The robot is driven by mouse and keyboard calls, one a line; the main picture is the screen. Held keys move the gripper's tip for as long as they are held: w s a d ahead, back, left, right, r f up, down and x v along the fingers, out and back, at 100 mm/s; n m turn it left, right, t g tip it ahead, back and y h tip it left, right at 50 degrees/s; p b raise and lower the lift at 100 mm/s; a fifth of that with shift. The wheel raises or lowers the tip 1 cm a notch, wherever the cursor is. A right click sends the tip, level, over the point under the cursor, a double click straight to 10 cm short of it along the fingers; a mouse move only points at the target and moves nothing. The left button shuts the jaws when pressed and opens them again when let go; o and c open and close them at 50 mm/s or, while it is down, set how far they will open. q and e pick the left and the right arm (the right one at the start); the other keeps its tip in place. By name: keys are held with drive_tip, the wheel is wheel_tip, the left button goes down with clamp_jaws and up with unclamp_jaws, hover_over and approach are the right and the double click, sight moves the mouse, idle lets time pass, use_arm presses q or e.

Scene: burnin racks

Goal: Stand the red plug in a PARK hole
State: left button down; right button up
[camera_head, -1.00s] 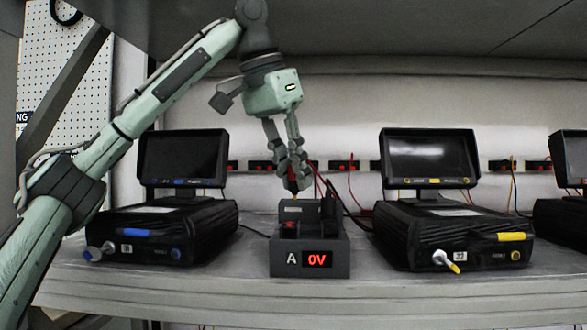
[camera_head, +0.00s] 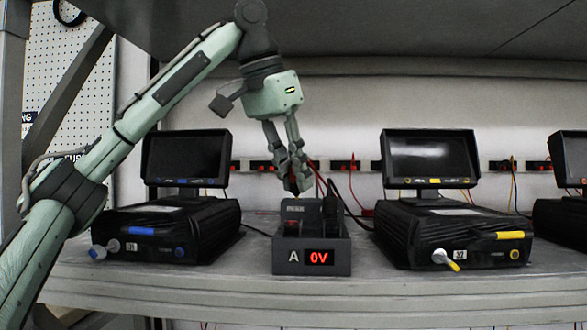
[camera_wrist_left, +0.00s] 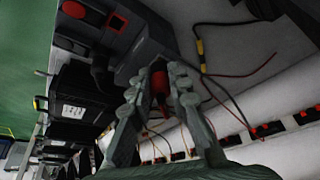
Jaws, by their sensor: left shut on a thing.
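My left gripper (camera_head: 294,184) is shut on the red plug (camera_head: 290,184), its fingers pointing down over the rear of a dark grey box marked A (camera_head: 284,268), whose display reads 0V. The plug is mostly hidden by the fingers. In the left wrist view, the red plug (camera_wrist_left: 160,82) sits between the fingertips (camera_wrist_left: 160,88), with its far end at the grey box (camera_wrist_left: 150,52). A raised rear block (camera_head: 297,208) with a small, unreadable label stands just below the plug. I cannot tell whether the plug is in a hole. My right gripper is not in view.
A black unit with a screen and blue handle (camera_head: 140,231) stands left of the box. Another with a yellow handle (camera_head: 510,235) stands right. A black plug (camera_head: 330,204) with a cable stands in the box's right side. Red wires (camera_head: 352,185) hang behind.

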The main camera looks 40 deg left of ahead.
use_arm(q)
drive_tip(key=shift+d+f, duration=0.1)
drive_tip(key=shift+f, duration=0.6)
drive_tip(key=shift+r, duration=0.35)
drive_tip(key=shift+w+r, duration=0.4)
drive_tip(key=shift+r, duration=0.05)
drive_tip(key=shift+w+r, duration=0.2)
drive_tip(key=shift+r, duration=0.4)
drive_tip(key=shift+s+a+r+g, duration=0.2)
drive_tip(key=shift+s+r+g, duration=0.1)
drive_tip(key=shift+s+r, duration=0.15)
drive_tip(key=shift+w+f, duration=0.15)
idle(0.6)
drive_tip(key=shift+f, duration=1.4)
idle(2.3)
